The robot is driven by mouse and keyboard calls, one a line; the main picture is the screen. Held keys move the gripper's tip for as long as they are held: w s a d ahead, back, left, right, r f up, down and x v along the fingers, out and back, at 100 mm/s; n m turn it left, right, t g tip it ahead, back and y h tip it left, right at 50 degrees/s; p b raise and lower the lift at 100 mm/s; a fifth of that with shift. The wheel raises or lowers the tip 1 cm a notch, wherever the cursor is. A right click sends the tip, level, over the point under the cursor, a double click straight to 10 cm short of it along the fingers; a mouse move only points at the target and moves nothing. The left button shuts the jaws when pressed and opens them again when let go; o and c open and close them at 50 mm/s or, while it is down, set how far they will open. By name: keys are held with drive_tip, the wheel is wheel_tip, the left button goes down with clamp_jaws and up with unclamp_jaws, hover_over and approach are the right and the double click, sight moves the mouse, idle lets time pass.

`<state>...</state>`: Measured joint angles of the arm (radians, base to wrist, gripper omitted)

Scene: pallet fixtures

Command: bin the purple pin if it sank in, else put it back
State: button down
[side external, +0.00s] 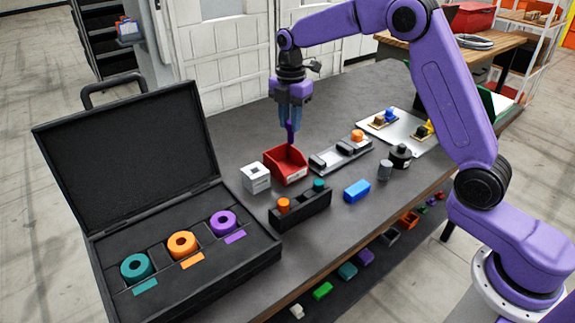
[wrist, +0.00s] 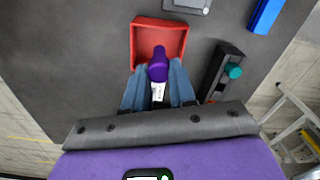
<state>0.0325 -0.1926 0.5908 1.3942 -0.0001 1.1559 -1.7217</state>
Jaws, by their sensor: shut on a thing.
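The purple pin (side external: 290,134) hangs upright from my gripper (side external: 290,120), and its purple head also shows in the wrist view (wrist: 157,68). My gripper is shut on the pin, with the blue-grey fingers on either side of it. A pale labelled part shows between the fingers in the wrist view. The red bin (side external: 298,177) is an open tray on the table below the pin; it also shows in the wrist view (wrist: 174,23). The pin is at or just above the bin, and I cannot tell whether its lower end is inside.
A white block with a square hole (side external: 255,180) stands left of the bin. A black holder (side external: 304,214) with orange and teal pins is in front. An open case (side external: 180,275) holds coloured rings.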

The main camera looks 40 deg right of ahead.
sight(290, 138)
drive_tip(key=shift+f, duration=2.95)
drive_tip(key=c, duration=0.8)
unclamp_jaws()
drive_tip(key=shift+c, duration=0.2)
drive_tip(key=shift+r, duration=0.1)
wheel_tip(290, 138, up, 17)
drive_tip(key=shift+r, duration=0.15)
